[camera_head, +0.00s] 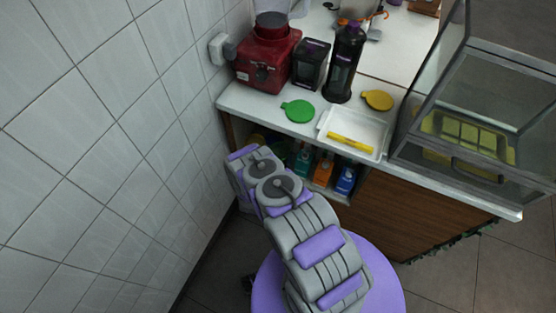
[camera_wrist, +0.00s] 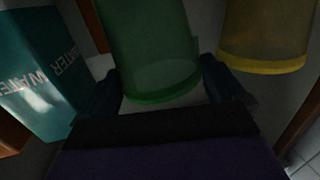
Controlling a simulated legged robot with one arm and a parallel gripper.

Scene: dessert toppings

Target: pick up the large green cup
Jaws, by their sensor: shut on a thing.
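The large green cup (camera_wrist: 158,50) is a translucent cylinder in the middle of the wrist view. My gripper (camera_wrist: 165,92) is shut on it, with one dark finger on each side near the cup's bottom edge in the picture. In the head view only a little of the green cup (camera_head: 280,150) shows, in the shelf space under the counter. My arm reaches into that space and hides the gripper there.
A yellow cup (camera_wrist: 265,35) is close on the right in the wrist view, and a teal carton (camera_wrist: 45,75) marked WATER is on the left. Several cartons (camera_head: 323,167) share the shelf. The counter (camera_head: 244,99) is above, with a tiled wall (camera_head: 110,110) at left.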

